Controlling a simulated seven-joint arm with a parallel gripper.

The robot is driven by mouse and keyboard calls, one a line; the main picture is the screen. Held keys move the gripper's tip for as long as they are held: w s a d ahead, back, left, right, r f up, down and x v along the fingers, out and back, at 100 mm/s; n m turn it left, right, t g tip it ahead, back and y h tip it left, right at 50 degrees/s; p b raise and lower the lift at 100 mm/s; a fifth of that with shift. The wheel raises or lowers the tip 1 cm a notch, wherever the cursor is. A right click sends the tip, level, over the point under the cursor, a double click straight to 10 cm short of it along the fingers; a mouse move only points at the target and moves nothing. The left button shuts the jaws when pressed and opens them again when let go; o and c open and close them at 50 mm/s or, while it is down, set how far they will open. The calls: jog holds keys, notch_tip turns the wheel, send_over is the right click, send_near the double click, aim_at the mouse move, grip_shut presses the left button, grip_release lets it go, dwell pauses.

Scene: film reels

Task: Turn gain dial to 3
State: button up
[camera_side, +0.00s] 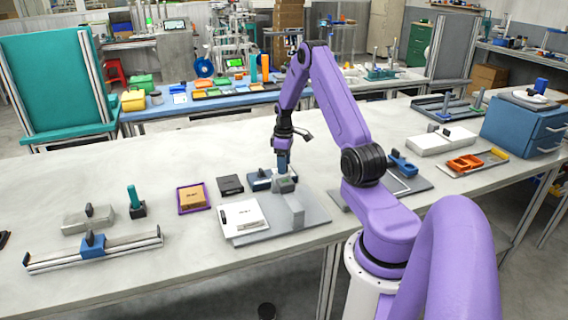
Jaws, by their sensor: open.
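My gripper (283,172) points down over the middle of the table. It is open, with its fingertips at or just above a small pale grey piece (285,184) by a dark blue box (261,181). I cannot tell whether they touch it. No dial markings or number 3 can be read at this size, so I cannot tell which piece is the gain dial. A white box (243,218) with a small black part at its left edge sits on a grey plate (292,223), left of an upright pale grey block (293,211).
To the left are a black box (230,184), a purple tray (205,205), a teal-handled piece (135,200) and a rail with a blue slider (93,245). To the right are a blue drawer unit (517,123) and an orange tray (466,164).

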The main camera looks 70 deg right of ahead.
jog(key=shift+f, duration=0.15)
jog(key=c, duration=1)
jog(key=shift+c, duration=0.2)
